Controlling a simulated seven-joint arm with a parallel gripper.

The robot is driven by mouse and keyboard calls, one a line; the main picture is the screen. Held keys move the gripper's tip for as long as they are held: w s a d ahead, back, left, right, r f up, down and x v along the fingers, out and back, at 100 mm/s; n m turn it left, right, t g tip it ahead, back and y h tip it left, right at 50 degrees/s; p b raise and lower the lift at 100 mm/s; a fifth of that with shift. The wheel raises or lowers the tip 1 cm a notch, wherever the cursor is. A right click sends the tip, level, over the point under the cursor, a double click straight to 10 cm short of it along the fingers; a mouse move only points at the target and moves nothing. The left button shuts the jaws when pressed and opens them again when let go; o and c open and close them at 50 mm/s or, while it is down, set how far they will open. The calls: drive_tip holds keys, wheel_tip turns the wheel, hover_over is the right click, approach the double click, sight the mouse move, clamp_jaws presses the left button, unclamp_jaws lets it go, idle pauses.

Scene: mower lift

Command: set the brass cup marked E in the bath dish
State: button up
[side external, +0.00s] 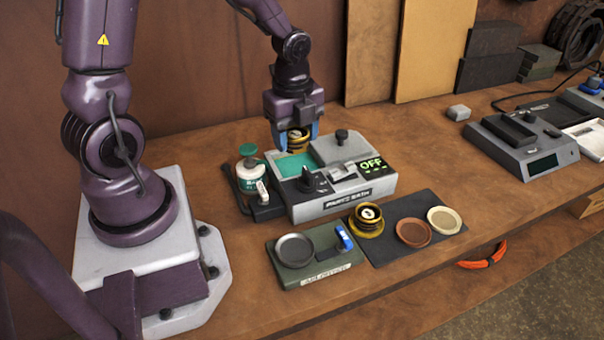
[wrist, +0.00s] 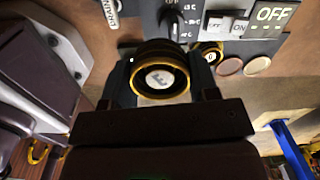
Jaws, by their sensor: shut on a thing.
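My gripper (side external: 298,137) is shut on a brass cup with a dark rim band; the cup (side external: 298,142) shows between its blue fingertips. In the wrist view the cup (wrist: 163,78) has a pale disc marked E, seen from above, between the jaws (wrist: 160,95). The bath dish (side external: 290,168) is the green-teal recess in the left part of the grey bath unit (side external: 340,205). The held cup is above the back of this recess; I cannot tell whether it touches anything. The unit's display (side external: 371,163) reads OFF.
A second brass cup (side external: 368,213) stands on a dark mat (side external: 400,250) with brown (side external: 413,233) and cream discs (side external: 444,220). A green-and-white jar (side external: 251,175) stands left of the bath unit. A green plate device (side external: 315,262) lies in front. A grey instrument (side external: 520,145) stands right.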

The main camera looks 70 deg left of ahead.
drive_tip(key=s+a, duration=0.3)
drive_tip(key=s, duration=0.3)
drive_tip(key=m, duration=0.2)
hover_over(297, 173)
drive_tip(key=f, duration=0.6)
drive_tip(key=s+f, duration=0.1)
drive_tip(key=f, duration=0.3)
drive_tip(key=shift+d, duration=0.3)
drive_tip(key=shift+w+a+f, duration=0.1)
drive_tip(key=shift+w+f, duration=0.1)
drive_tip(key=shift+w+a+f, duration=0.1)
drive_tip(key=shift+w+f, duration=0.05)
drive_tip(key=shift+f, duration=0.8)
drive_tip(key=shift+w+f, duration=0.1)
drive_tip(key=shift+f, duration=0.8)
drive_tip(key=shift+f, duration=0.1)
drive_tip(key=o, duration=0.7)
